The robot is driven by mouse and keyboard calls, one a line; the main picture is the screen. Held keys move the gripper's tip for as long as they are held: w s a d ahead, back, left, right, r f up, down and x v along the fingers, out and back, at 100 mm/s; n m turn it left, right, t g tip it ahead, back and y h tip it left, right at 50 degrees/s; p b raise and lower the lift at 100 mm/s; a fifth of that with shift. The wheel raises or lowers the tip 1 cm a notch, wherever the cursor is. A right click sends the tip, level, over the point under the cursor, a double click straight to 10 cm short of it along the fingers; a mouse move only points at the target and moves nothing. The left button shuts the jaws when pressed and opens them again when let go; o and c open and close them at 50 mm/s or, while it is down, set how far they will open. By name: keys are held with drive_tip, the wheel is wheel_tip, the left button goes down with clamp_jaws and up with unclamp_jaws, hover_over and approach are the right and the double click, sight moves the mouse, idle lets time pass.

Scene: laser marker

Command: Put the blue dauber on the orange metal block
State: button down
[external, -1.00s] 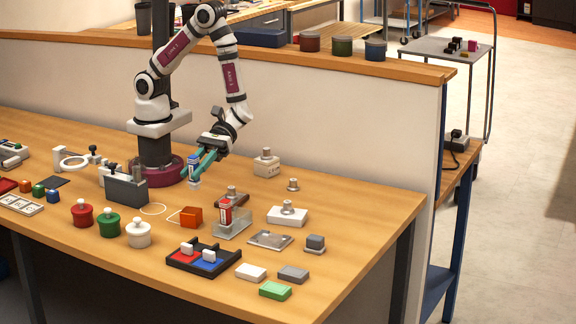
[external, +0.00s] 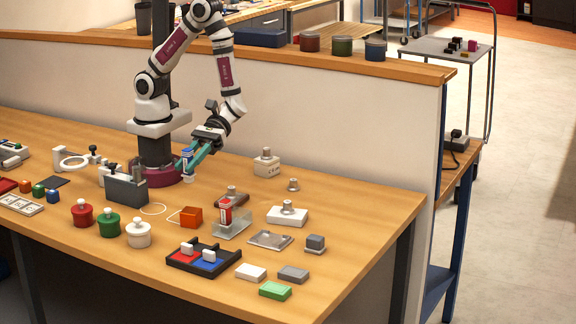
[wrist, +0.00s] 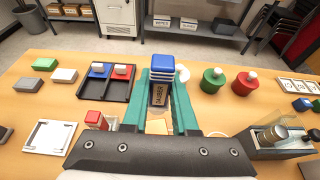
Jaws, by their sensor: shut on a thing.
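My gripper (external: 190,164) has teal fingers and is shut on the blue dauber (external: 187,155), held upright above the table near my base. In the wrist view the dauber (wrist: 162,64) shows its blue top and a dark label reading DAUBER between the fingertips of my gripper (wrist: 162,92). The orange metal block (external: 190,217) sits on the table in front of the gripper, lower and apart from the dauber. In the wrist view I cannot make the block out clearly; the gripper and dauber cover much of that area.
A grey holder (external: 128,190) stands left of the block. A red dauber (external: 225,212) stands to its right. A black tray (external: 174,259) with red and blue pads lies in front. Red (external: 82,214), green (external: 109,224) and white (external: 138,234) knobbed pots stand front left.

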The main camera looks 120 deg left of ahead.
drive_tip(key=f, duration=0.7)
drive_tip(key=shift+s+a+f, duration=0.2)
drive_tip(key=shift+f, duration=0.2)
drive_tip(key=shift+f, duration=0.1)
drive_tip(key=c, duration=0.7)
unclamp_jaws()
drive_tip(key=v, duration=1.2)
drive_tip(key=s+r+m+g+y, duration=0.45)
drive_tip(key=s+m, duration=0.25)
drive_tip(key=m, duration=0.2)
drive_tip(key=s+a+r+m+t+y, duration=0.2)
drive_tip(key=s+a+r+m+y, duration=0.1)
drive_tip(key=a+m+y, duration=0.2)
drive_tip(key=s+a+r+m+t+y, duration=0.2)
drive_tip(key=s+a+r+m+y, duration=0.2)
drive_tip(key=m, duration=0.5)
drive_tip(key=a+y, duration=0.2)
drive_tip(key=a, duration=0.1)
drive_tip(key=shift+s+m, duration=0.3)
